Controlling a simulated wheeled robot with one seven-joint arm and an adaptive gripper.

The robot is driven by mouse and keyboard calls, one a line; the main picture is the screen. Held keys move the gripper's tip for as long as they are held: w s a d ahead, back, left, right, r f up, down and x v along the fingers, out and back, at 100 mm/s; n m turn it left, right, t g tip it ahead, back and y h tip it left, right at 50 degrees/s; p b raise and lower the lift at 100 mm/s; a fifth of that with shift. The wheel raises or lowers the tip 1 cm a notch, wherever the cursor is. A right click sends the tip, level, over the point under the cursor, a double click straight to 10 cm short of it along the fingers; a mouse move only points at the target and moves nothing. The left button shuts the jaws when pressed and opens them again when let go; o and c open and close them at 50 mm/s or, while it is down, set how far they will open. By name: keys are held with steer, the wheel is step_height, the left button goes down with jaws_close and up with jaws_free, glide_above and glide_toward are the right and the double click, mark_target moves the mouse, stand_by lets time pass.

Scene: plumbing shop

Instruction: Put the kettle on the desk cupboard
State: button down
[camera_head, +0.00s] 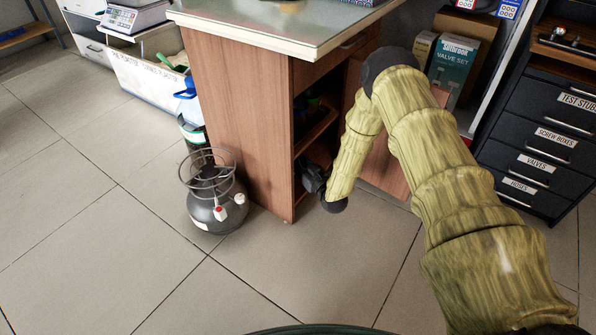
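The desk (235,130) is a wood-panelled cabinet with a pale glossy top (285,22). Its open cupboard (312,108) faces right and has shelves inside, with dark and greenish items on an upper shelf that are too small to make out. My bamboo-patterned arm comes from the lower right and bends down in front of this opening. My gripper (313,178) is a small dark shape at the lower part of the opening, partly behind my arm. Whether its fingers are open or hold something cannot be seen. I cannot identify a kettle in this view.
A grey gas bottle (216,205) with a wire collar stands on the floor left of the desk. Black labelled drawers (540,135) stand at the right, with valve set boxes (453,65) on a shelf beside them. The tiled floor at the left is clear.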

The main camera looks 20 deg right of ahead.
step_height(320, 180, down, 4)
steer(key=b, duration=0.3)
steer(key=shift+f, duration=0.25)
steer(key=shift+w+a+f+b, duration=0.1)
steer(key=shift+w+b, duration=0.1)
steer(key=shift+b, duration=0.2)
steer(key=shift+f, duration=0.1)
steer(key=c, duration=1.5)
jaws_free()
steer(key=shift+s, duration=0.3)
steer(key=p+v, duration=0.5)
steer(key=v, duration=0.6)
steer(key=shift+s, duration=0.2)
